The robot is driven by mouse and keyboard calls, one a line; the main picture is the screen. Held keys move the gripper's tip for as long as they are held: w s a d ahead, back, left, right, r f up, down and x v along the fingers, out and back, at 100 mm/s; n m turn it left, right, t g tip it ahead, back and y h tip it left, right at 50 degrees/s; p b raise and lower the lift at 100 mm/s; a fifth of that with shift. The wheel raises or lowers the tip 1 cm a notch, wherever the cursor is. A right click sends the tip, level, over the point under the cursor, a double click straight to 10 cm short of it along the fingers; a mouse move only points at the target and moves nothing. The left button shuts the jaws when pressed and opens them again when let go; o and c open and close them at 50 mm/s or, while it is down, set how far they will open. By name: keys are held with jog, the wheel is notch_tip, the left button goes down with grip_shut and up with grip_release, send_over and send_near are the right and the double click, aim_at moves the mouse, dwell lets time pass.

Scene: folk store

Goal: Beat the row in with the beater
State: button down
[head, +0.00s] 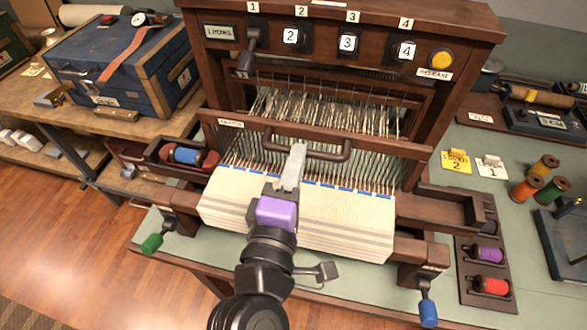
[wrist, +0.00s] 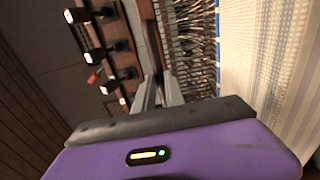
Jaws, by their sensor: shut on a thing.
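A dark wooden beater (head: 390,143) crosses the loom in front of the upright warp threads, with a curved handle (head: 335,155) at its middle. In the wrist view my grey fingers (wrist: 158,95) point at the loom, and the exact grip is hard to see. Cream cloth (head: 345,225) lies below, partly hidden by my arm. A row of blue dashes (head: 345,188) runs along its upper edge, a little in front of the beater.
A shuttle with blue thread (head: 187,156) rests at left. Green (head: 152,243) and blue (head: 428,313) crank handles stick out in front. Spools stand at right.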

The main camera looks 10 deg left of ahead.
aim_at(304, 135)
jog(key=shift+w+f, duration=0.1)
jog(key=shift+w, duration=4.05)
jog(key=c, duration=1.4)
grip_release()
jog(key=o, duration=0.4)
jog(key=shift+d, duration=0.1)
jog(key=s+p, duration=0.1)
jog(key=s, duration=0.7)
jog(key=shift+a, duration=0.2)
